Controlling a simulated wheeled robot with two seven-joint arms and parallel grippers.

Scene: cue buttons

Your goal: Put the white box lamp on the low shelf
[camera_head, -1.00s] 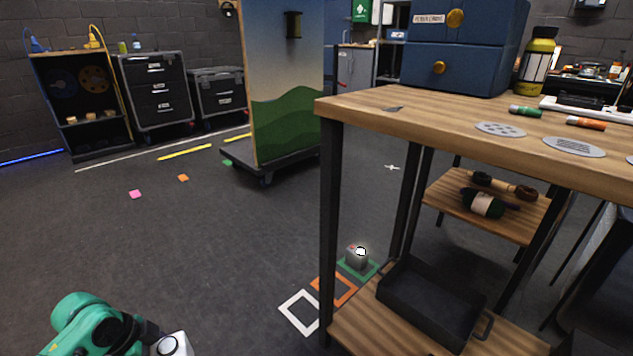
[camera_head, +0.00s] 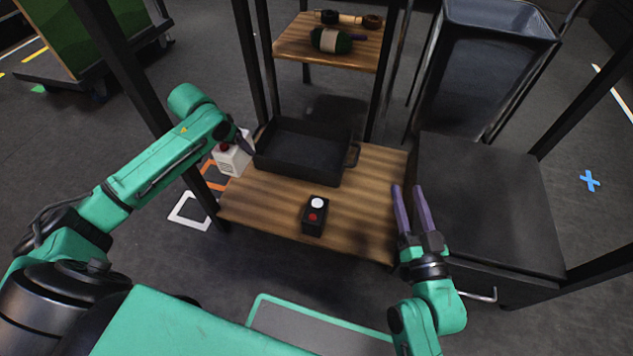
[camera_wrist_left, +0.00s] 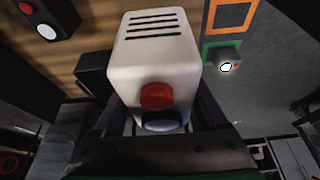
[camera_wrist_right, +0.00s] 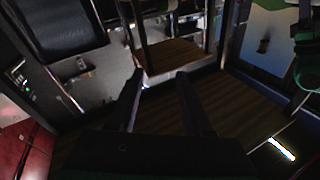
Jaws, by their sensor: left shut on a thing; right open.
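The white box lamp (camera_head: 232,158) has a red button and dark slots. My left gripper (camera_head: 242,142) is shut on it and holds it at the left edge of the low shelf (camera_head: 265,205). In the left wrist view the white box lamp (camera_wrist_left: 152,60) sits between the fingers, its slotted face and red button showing, with shelf wood behind it. Whether it touches the shelf cannot be told. My right gripper (camera_head: 406,190) is open and empty by the shelf's right end; its spread fingers also show in the right wrist view (camera_wrist_right: 158,95).
A black tray (camera_head: 300,168) stands at the back of the low shelf. A black box with red and white tops (camera_head: 314,216) stands near its front. White (camera_head: 190,211) and orange outlines lie on the floor to the left. A dark cabinet (camera_head: 490,205) is at right. Shelf wood left of the black box is bare.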

